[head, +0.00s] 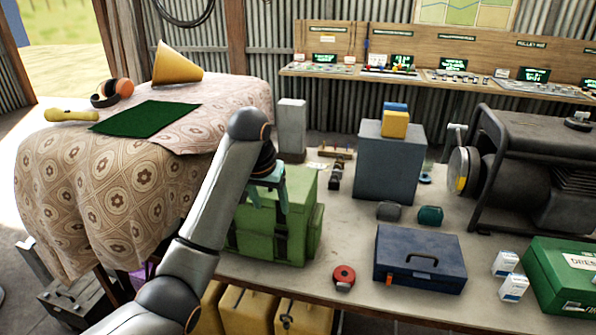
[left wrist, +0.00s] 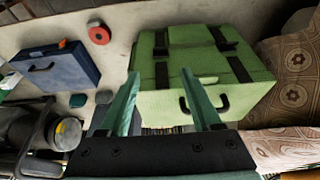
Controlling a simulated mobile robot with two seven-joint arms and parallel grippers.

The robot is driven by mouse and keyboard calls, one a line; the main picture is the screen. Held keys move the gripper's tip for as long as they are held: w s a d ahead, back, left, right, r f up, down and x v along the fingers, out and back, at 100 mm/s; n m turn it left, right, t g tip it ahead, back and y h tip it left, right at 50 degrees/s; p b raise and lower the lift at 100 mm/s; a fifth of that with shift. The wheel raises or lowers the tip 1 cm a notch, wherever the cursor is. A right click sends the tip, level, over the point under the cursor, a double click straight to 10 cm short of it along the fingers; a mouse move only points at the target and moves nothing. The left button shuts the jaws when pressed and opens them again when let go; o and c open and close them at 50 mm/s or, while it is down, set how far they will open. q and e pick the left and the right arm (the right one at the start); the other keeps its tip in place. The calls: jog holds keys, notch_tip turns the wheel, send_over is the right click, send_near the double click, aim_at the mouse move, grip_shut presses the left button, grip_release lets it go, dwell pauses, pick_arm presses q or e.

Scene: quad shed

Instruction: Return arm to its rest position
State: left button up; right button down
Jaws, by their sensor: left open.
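My left gripper (head: 268,190) hangs from my left arm, which reaches up from the bottom left of the head view. It is beside the upper left part of the green bag (head: 300,205) with dark straps. In the left wrist view its two teal fingers (left wrist: 165,100) are spread apart with nothing between them. The green bag also shows in the left wrist view (left wrist: 195,97), beyond the fingers; I cannot tell whether they touch it. My right gripper is in neither view.
A table with a patterned cloth (head: 95,190) stands at the left, bearing a yellow cone (head: 175,66) and orange earmuffs (head: 112,92). On the workbench (head: 345,222) are a blue toolbox (head: 420,258), a red tape roll (head: 343,277) and a generator (head: 530,165). The bench's middle has bare patches.

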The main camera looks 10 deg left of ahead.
pick_arm(q)
jog(key=s+f+t, duration=0.1)
jog(key=s+f, duration=0.3)
jog(key=f, duration=0.8)
jog(key=s+f+t, duration=0.1)
jog(key=s+f, duration=0.3)
jog(key=f, duration=0.9)
jog(key=s+d+f+t+h, duration=0.1)
jog(key=s+f, duration=0.3)
jog(key=s, duration=0.7)
jog(key=s+d+f+m+t+h, duration=0.1)
jog(key=s+f+t, duration=0.1)
jog(key=s, duration=1)
jog(key=shift+s+f+m+t, duration=0.15)
jog(key=shift+f+m+t, duration=0.15)
jog(key=shift+f, duration=0.6)
